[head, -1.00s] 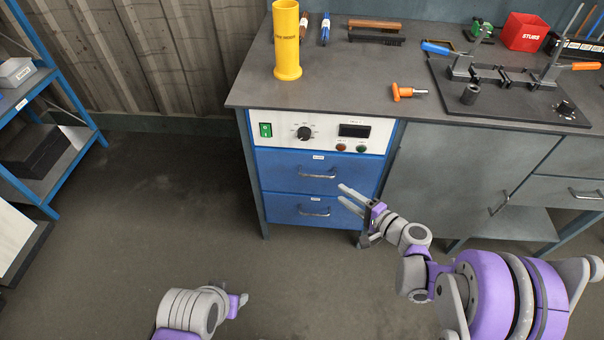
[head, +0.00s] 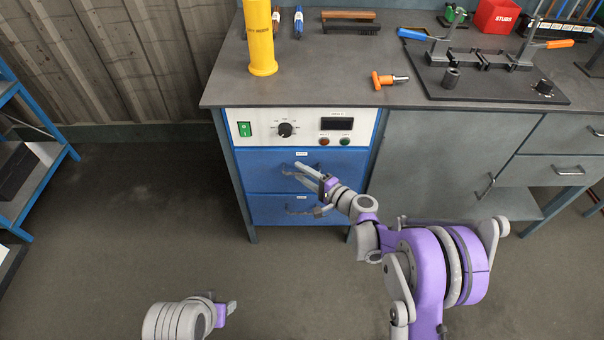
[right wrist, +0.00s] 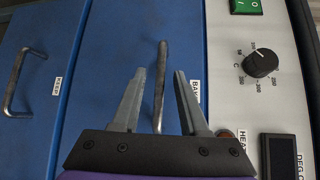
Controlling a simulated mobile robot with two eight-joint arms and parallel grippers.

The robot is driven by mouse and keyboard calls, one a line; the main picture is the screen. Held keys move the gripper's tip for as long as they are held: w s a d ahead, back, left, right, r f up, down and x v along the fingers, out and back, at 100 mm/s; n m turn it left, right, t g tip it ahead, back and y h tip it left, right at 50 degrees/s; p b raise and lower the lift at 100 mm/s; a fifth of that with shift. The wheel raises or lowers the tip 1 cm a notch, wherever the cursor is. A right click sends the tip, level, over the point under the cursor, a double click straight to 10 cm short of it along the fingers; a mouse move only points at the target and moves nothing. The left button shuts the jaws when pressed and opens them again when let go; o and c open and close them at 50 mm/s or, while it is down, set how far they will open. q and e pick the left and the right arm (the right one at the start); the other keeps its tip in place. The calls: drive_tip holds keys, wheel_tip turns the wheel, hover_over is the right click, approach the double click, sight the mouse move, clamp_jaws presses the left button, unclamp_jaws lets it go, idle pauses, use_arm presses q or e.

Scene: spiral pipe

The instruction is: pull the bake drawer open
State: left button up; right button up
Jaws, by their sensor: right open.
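The bake drawer (head: 262,172) is the upper blue drawer under the control panel, and it looks shut. In the right wrist view its front (right wrist: 120,40) fills the middle, with a partly hidden label starting "BA". Its grey bar handle (right wrist: 161,65) runs between the two fingers of my right gripper (right wrist: 156,74). The fingers are open, one on each side of the bar, with a gap to it visible. In the head view my right gripper (head: 291,169) is at this handle and covers part of it. My left gripper (head: 232,308) is low over the floor, its jaws unclear.
A lower blue drawer (head: 270,211) with its own handle sits below. The control panel (head: 300,127) with knob and display is above. On the bench top (head: 330,88) stand a yellow tube (head: 261,40) and an orange-handled tool (head: 388,79). Floor before the drawers is clear.

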drive_tip(key=shift+w+a, duration=0.1)
drive_tip(key=shift+a, duration=0.05)
drive_tip(key=shift+c, duration=0.2)
clamp_jaws()
idle(1.2)
